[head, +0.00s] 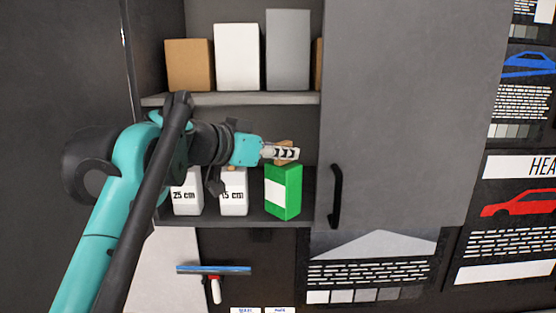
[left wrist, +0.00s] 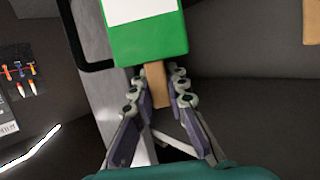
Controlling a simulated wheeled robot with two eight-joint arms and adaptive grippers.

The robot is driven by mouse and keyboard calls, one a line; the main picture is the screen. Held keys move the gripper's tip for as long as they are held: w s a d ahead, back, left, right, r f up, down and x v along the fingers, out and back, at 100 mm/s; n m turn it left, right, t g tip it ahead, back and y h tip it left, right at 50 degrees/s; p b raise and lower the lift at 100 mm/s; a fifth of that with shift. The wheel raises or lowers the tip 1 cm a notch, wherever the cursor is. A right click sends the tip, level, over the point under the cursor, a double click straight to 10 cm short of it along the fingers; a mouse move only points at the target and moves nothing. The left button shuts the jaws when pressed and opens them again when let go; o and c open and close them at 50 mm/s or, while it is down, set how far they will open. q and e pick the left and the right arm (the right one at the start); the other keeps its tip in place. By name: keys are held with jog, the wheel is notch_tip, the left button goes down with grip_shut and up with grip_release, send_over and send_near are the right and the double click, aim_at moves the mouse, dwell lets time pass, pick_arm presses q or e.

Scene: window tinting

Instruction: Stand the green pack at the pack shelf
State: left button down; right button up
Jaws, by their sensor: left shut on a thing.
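The green pack (head: 287,190) has a white label and a brown tab (left wrist: 156,88) on top. In the head view it is upright at the right part of the lower shelf (head: 240,222), near the front edge. I cannot tell whether its base touches the shelf board. My left gripper (head: 287,153) comes in from the left above the pack and is shut on its brown tab. In the left wrist view the pack (left wrist: 150,43) is just beyond the fingers (left wrist: 158,82), which close on the tab from both sides. My right gripper is not in view.
White packs marked 25 cm (head: 187,197) and 15 cm (head: 233,200) stand left of the green pack. The upper shelf (head: 235,99) holds brown, white and grey boxes. A grey door with a black handle (head: 336,196) is close on the right. A squeegee (head: 214,271) hangs below.

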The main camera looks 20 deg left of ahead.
pick_arm(q)
jog(key=w+a+f+b, duration=0.2)
jog(key=w+f+b, duration=0.1)
jog(key=w, duration=0.3)
jog(key=shift+w+f, duration=0.25)
jog(key=shift+w, duration=0.05)
jog(key=c, duration=1.5)
grip_release()
jog(key=shift+f, duration=0.1)
